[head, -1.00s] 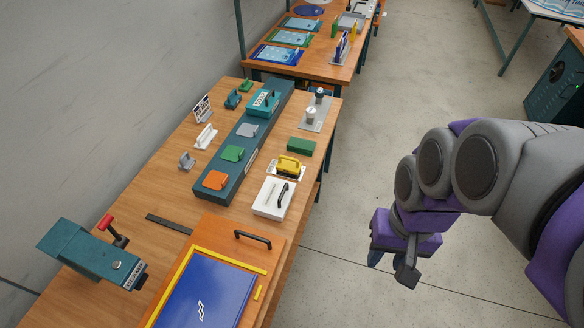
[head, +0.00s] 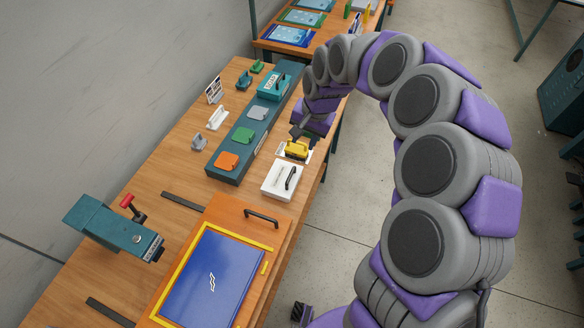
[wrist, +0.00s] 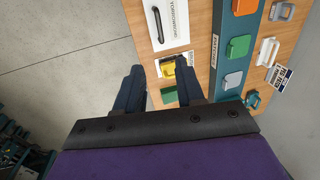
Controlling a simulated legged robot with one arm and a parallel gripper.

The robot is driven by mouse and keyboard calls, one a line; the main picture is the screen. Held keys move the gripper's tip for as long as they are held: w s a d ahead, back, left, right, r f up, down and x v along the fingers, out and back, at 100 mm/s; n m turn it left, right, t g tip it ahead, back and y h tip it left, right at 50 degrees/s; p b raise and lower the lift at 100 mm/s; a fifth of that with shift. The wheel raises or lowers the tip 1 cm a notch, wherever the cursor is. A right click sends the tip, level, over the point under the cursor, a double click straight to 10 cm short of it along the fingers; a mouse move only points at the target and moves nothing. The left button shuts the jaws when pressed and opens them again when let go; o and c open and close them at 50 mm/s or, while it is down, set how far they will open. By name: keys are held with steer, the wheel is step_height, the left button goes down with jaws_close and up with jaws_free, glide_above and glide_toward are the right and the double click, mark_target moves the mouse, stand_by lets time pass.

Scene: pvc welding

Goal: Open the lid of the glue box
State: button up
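No label that I can read names the glue box. A white box with a black handle on top (head: 282,181) stands on the workbench's right side; it also shows in the wrist view (wrist: 180,38). A teal box with a handle and a white label (head: 271,87) sits at the far end of the long teal rack; I cannot tell which of the two is the glue box. Both look closed. My gripper (head: 297,132) is above the bench's right edge, over the yellow item and green block. In the wrist view, its fingers (wrist: 160,66) are apart and hold nothing.
The teal rack (head: 228,174) holds orange, green and grey pieces. A yellow item (head: 297,148) stands beyond the white box, with a green block (wrist: 168,94) by it. A blue panel (head: 212,280) and a teal clamp (head: 115,228) are nearer. Floor right of the bench is open.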

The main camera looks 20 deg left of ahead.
mark_target(291, 174)
steer(key=a+f+b, duration=0.1)
steer(key=f, duration=0.4)
steer(key=a+f+b, duration=0.1)
steer(key=f, duration=0.5)
steer(key=a+f+b, duration=0.1)
steer(key=f, duration=0.5)
steer(key=shift+w+a, duration=0.1)
steer(key=shift+a, duration=0.1)
jaws_close()
stand_by(0.8)
